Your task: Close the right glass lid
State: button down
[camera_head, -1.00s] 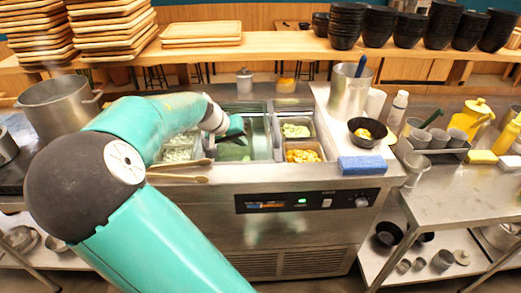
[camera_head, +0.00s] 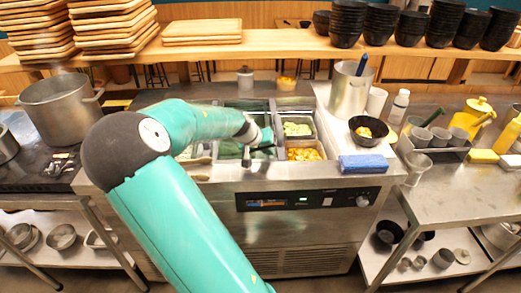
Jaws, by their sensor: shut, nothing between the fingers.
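The topping counter (camera_head: 225,205) has an open well in its top. A greenish glass-like panel (camera_head: 229,154) lies across the middle of the well, partly hidden by my arm. I cannot tell whether it is the right glass lid. On the right side, the bin of green toppings (camera_head: 297,129) and the bin of orange toppings (camera_head: 303,154) look uncovered. My gripper (camera_head: 262,150) is shut and empty, over the middle of the well just left of these bins. I cannot tell whether it touches the panel.
A blue sponge (camera_head: 361,164) and a black bowl (camera_head: 368,131) sit right of the well. A tall pot (camera_head: 349,90) stands behind them. A large pot (camera_head: 62,106) is at the left. A small lidded container (camera_head: 245,79) stands behind the well.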

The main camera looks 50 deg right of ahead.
jog(key=shift+s+d, duration=0.1)
jog(key=s+d, duration=1.3)
jog(key=s, duration=0.3)
jog(key=shift+d+f, duration=0.15)
jog(key=shift+d, duration=0.2)
jog(key=shift+w, duration=0.1)
jog(key=v, duration=1.4)
